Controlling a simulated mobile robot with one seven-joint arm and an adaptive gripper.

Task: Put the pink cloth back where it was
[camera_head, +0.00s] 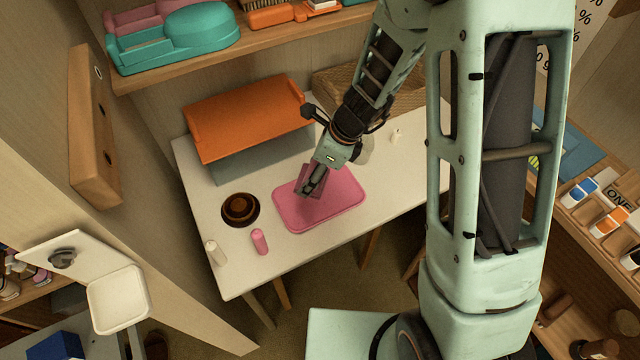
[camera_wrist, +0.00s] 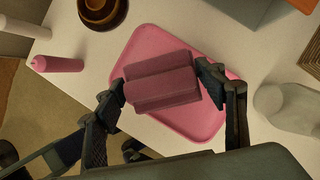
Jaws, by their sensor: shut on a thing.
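The pink cloth (camera_wrist: 160,82) is a folded, dusky pink block. My gripper (camera_wrist: 163,84) is shut on it, with one finger at each end. In the head view my gripper (camera_head: 313,184) points down over the pink tray (camera_head: 336,213), and little of the cloth (camera_head: 303,176) shows beside the fingers. The tray, a shallow pink one with rounded corners, also lies under the cloth in the wrist view (camera_wrist: 196,128). I cannot tell whether the cloth touches the tray.
On the white table (camera_head: 238,272), stacked brown bowls (camera_head: 240,208), a pink bottle (camera_head: 260,241) and a white bottle (camera_head: 215,252) stand left of the tray. An orange-topped box (camera_head: 247,115) is behind. A pale bottle (camera_wrist: 290,107) stands right of the tray in the wrist view.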

